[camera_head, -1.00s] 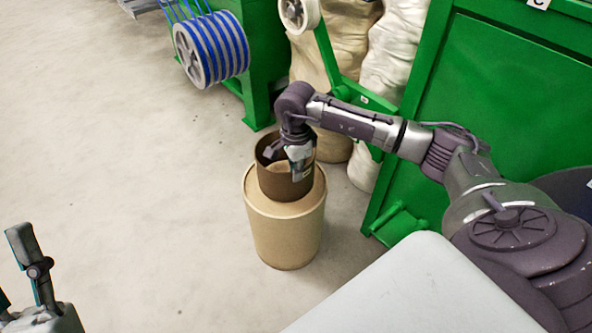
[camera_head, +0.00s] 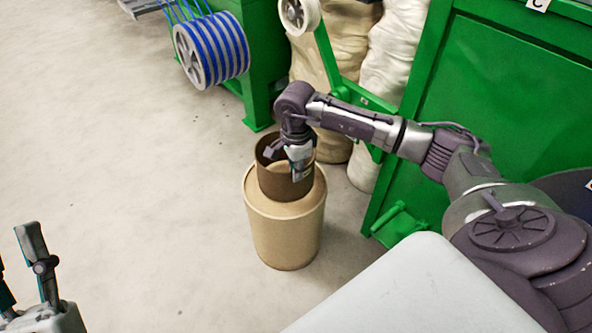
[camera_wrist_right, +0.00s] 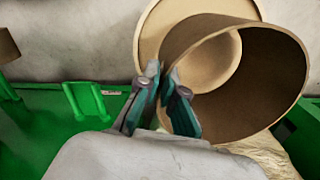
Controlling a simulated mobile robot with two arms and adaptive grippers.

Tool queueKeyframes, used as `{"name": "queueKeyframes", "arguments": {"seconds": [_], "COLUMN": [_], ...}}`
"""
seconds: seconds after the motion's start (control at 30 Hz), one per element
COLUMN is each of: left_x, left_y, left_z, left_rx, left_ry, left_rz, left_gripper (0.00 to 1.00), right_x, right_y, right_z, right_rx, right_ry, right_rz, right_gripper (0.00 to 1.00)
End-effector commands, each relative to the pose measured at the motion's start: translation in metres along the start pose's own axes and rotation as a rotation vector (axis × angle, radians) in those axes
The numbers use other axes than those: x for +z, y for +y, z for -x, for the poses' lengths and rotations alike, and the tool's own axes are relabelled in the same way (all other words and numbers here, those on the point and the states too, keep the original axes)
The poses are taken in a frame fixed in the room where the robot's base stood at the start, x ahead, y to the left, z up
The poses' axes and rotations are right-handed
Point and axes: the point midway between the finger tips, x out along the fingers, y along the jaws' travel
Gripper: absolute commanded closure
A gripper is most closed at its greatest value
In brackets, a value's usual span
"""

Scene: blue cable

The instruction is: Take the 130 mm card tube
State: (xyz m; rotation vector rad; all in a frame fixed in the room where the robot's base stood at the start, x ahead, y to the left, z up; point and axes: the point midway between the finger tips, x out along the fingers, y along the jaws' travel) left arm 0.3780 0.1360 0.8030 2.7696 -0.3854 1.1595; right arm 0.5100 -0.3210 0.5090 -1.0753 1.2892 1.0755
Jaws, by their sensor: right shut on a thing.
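The card tube (camera_head: 274,184) is a short, wide brown ring, open at the top. It stands upright on the lid of a tan drum (camera_head: 285,238). My right gripper (camera_head: 298,172) reaches down at the tube's near right rim and is shut on its wall. In the right wrist view the fingers (camera_wrist_right: 163,84) pinch the edge of the tube (camera_wrist_right: 262,75), with one finger inside and one outside. My left gripper (camera_head: 22,268) is at the lower left of the head view, its fingers apart and empty, far from the tube.
A green machine panel (camera_head: 510,100) stands at the right, with a green foot (camera_head: 400,222) near the drum. Pale sacks (camera_head: 385,60) stand behind. A blue-striped cable reel (camera_head: 212,48) is at the back. The grey floor (camera_head: 120,140) at the left is clear.

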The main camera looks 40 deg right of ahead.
Motion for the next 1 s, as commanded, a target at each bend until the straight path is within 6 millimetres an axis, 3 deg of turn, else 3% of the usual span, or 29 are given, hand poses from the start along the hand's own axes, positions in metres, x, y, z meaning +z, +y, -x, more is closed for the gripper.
{"name": "queueKeyframes", "arguments": {"seconds": [1.0], "left_x": [0.0096], "left_y": [-0.0012], "left_z": [0.0005], "left_rx": [-0.002], "left_ry": [-0.057], "left_rz": [-0.003], "left_gripper": [0.60], "right_x": [-0.0001], "right_y": [-0.0001], "right_z": [0.0030], "right_rx": [-0.001], "right_ry": [0.000], "right_rz": [0.000], "right_gripper": [1.00]}}
